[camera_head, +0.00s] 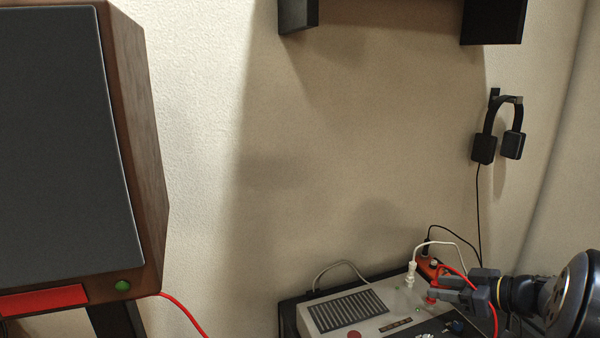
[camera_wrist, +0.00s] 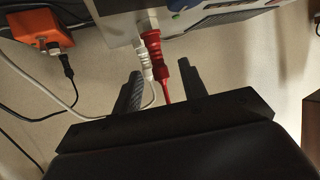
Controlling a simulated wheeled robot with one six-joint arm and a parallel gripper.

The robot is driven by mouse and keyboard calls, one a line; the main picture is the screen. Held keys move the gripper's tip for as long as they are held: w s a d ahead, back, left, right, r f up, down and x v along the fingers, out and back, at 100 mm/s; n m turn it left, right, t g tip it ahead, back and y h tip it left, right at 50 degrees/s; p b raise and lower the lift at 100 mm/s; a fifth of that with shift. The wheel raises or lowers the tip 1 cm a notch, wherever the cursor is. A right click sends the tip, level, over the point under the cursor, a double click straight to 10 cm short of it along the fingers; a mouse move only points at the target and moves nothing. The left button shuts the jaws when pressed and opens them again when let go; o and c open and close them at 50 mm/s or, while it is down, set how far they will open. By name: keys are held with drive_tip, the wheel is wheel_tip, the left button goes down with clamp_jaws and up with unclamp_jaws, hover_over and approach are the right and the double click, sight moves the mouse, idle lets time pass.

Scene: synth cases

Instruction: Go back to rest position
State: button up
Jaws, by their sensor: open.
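My gripper (camera_head: 458,289) is at the lower right of the head view, beside the panel of a light grey device (camera_head: 378,294). In the wrist view my gripper (camera_wrist: 160,88) has its two dark fingers apart. A red plug (camera_wrist: 153,42) with a red cable sits at the device between and just beyond the fingers. A white plug (camera_wrist: 143,55) with a white cable is right beside it. The red plug (camera_head: 433,294) and the white plug (camera_head: 410,273) also show in the head view. Whether a finger touches either plug cannot be told.
An orange box (camera_wrist: 42,40) with a black plug lies near the device. Headphones (camera_head: 500,130) hang on the wall, their cord running down. A large wooden speaker (camera_head: 140,130) stands at left. A black shelf (camera_head: 490,25) is above. The wall's middle is clear.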

drive_tip(key=shift+f, duration=0.2)
drive_tip(key=shift+s+d+f+b, duration=0.1)
drive_tip(key=shift+d+f+b, duration=0.05)
drive_tip(key=shift+b, duration=0.25)
drive_tip(key=p+v, duration=0.2)
drive_tip(key=v, duration=0.9)
drive_tip(key=b+x, duration=0.2)
drive_tip(key=x, duration=0.9)
drive_tip(key=shift+r+p, duration=0.9)
drive_tip(key=shift+p, duration=0.15)
drive_tip(key=shift+r+p, duration=0.7)
drive_tip(key=shift+p, duration=0.9)
drive_tip(key=shift+p, duration=0.3)
drive_tip(key=shift+f, duration=0.25)
